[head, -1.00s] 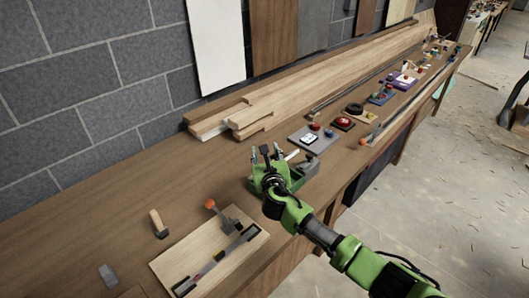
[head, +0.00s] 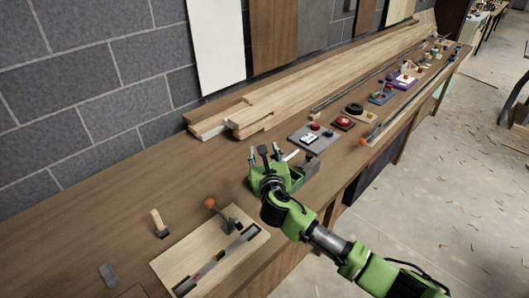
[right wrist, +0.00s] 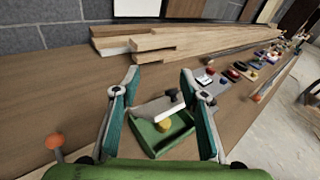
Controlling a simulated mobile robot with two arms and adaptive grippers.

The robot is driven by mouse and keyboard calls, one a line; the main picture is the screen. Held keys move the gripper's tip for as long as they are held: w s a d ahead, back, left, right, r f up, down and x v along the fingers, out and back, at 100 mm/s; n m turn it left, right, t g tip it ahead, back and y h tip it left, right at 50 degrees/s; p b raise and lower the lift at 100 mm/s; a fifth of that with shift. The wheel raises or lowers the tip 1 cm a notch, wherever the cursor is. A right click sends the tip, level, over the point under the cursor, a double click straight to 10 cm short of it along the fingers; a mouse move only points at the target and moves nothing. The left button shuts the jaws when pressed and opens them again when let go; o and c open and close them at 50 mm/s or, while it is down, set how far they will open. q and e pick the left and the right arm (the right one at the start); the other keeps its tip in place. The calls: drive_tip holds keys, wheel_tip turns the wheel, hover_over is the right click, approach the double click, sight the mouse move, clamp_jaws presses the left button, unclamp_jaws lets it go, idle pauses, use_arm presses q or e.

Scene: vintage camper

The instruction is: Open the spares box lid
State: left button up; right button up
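The spares box is a small green open-topped box (right wrist: 163,149) on the workbench, between my right gripper's fingers in the right wrist view. Its grey lid (right wrist: 153,109) stands tilted up at the far side, with a dark knob (right wrist: 173,96). A yellow round thing (right wrist: 164,125) shows inside the box. In the head view the box (head: 311,167) is partly hidden by my arm, and the lid shows as a pale slanted strip (head: 291,155). My right gripper (right wrist: 160,76) is open and empty above the box; it also shows in the head view (head: 265,152). My left gripper is out of view.
Long planks (head: 330,84) lie along the wall behind. Small panels with buttons, including a grey one (head: 311,138), continue along the bench to the right. A wooden board with an orange-knobbed lever (head: 209,202) and a small wooden block (head: 158,223) lie at the left.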

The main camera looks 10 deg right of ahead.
drive_tip(key=s+r, duration=0.2)
drive_tip(key=s, duration=0.9)
drive_tip(key=shift+s, duration=0.4)
drive_tip(key=shift+a, duration=0.1)
